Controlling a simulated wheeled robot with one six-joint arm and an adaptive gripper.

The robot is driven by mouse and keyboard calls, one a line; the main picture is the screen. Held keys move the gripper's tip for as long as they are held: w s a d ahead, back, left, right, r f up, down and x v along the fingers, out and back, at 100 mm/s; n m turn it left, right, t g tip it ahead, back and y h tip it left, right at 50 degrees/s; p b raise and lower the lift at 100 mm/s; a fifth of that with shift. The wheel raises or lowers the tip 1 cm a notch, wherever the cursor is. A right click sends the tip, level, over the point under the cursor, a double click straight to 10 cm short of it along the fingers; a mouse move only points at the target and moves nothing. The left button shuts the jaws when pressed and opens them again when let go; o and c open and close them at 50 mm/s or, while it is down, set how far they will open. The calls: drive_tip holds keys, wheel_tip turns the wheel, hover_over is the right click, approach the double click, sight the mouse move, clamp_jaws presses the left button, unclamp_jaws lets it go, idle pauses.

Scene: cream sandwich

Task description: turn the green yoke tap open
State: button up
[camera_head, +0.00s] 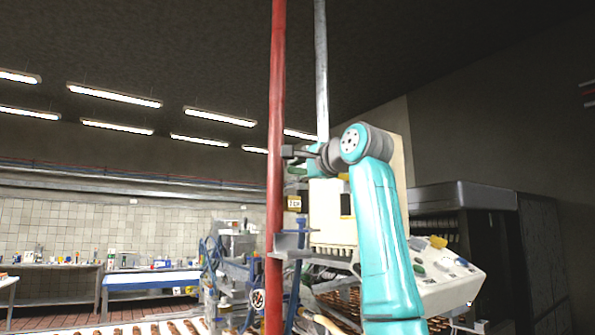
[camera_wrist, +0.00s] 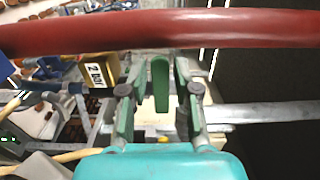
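The green yoke tap shows in the wrist view as an upright green lever (camera_wrist: 160,82) just in front of the red pipe (camera_wrist: 230,28). My gripper (camera_wrist: 157,75) has one finger on each side of the lever, with a visible gap on both sides. The fingers are spread and hold nothing. In the head view my gripper (camera_head: 294,160) is at the red pipe (camera_head: 276,120), at the end of my turquoise arm. The tap is small there and largely hidden by the gripper, so its details cannot be made out.
A yellow box with a "2 bar" label (camera_wrist: 97,72) sits left of the fingers, close to the red pipe. A grey pipe (camera_head: 321,70) runs upright right of the red one. A cream machine (camera_head: 325,215) stands behind. A control panel (camera_head: 440,275) is at the lower right.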

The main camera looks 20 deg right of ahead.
sight(306, 193)
clamp_jaws()
drive_tip(key=shift+f, duration=0.15)
drive_tip(key=f+n, duration=0.1)
drive_tip(key=n, duration=0.1)
drive_tip(key=d+f+n, duration=0.1)
drive_tip(key=n, duration=0.2)
drive_tip(key=f+n, duration=0.1)
drive_tip(key=n, duration=0.2)
drive_tip(key=shift+w+d, duration=0.15)
drive_tip(key=shift+w, duration=0.1)
drive_tip(key=shift+w+d+f+n, duration=0.25)
drive_tip(key=shift+d+n, duration=0.35)
drive_tip(key=shift+n, duration=1.05)
drive_tip(key=shift+w+d+f+n, duration=0.1)
drive_tip(key=shift+d+f+n, duration=0.35)
drive_tip(key=shift+n, duration=1.25)
drive_tip(key=shift+w+d+f+n, duration=0.2)
drive_tip(key=shift+d+n, duration=0.5)
drive_tip(key=shift+n, duration=0.95)
